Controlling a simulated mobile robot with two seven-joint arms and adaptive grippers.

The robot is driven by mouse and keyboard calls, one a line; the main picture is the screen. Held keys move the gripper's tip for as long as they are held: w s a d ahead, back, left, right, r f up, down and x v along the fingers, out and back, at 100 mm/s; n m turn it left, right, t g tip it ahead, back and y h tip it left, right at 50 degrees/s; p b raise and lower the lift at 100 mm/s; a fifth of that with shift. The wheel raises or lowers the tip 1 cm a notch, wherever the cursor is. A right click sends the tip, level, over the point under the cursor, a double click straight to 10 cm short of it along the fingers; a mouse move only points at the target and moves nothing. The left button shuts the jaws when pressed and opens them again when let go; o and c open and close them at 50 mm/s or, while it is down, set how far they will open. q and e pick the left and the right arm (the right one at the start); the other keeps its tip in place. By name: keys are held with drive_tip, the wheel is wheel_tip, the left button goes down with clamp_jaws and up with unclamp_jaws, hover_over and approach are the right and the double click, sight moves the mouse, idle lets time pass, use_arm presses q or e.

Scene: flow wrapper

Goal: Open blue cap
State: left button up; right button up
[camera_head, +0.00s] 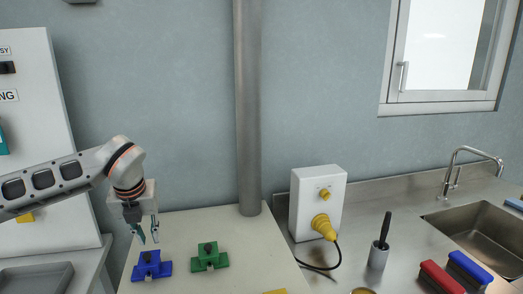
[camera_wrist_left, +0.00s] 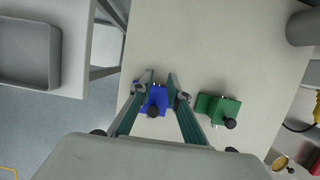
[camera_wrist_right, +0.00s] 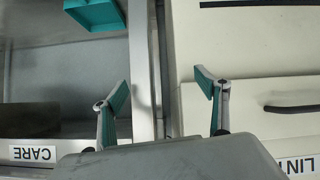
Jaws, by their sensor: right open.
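The blue cap (camera_head: 152,265), a blue block with a black knob, sits on the pale table at the left. It also shows in the left wrist view (camera_wrist_left: 153,97) between the fingers of my left gripper (camera_wrist_left: 160,77). My left gripper, also in the head view (camera_head: 146,236), points down above the blue cap. Its fingers are apart with nothing held. Whether a finger touches the cap cannot be told. My right gripper (camera_wrist_right: 163,87) is open and empty, and is outside the head view.
A similar green block (camera_head: 209,257) stands right of the blue one. A white box with a yellow plug (camera_head: 323,226), a brush holder (camera_head: 378,256) and a sink are further right. A teal bin (camera_wrist_right: 95,12) shows in the right wrist view.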

use_arm(q)
drive_tip(key=shift+w+a+f, duration=0.15)
drive_tip(key=shift+w+f, duration=0.05)
drive_tip(key=shift+w, duration=0.3)
drive_tip(key=shift+w+a+f, duration=0.1)
drive_tip(key=shift+w+f, duration=0.1)
drive_tip(key=shift+w, duration=0.3)
drive_tip(key=shift+w+f, duration=0.1)
drive_tip(key=shift+f, duration=0.05)
drive_tip(key=shift+w+a+f, duration=0.15)
drive_tip(key=shift+w+f, duration=0.1)
drive_tip(key=shift+w, duration=0.05)
drive_tip(key=o, duration=0.6)
drive_tip(key=shift+c, duration=0.2)
drive_tip(key=shift+r, duration=0.1)
drive_tip(key=v, duration=1.2)
drive_tip(key=shift+s, duration=0.1)
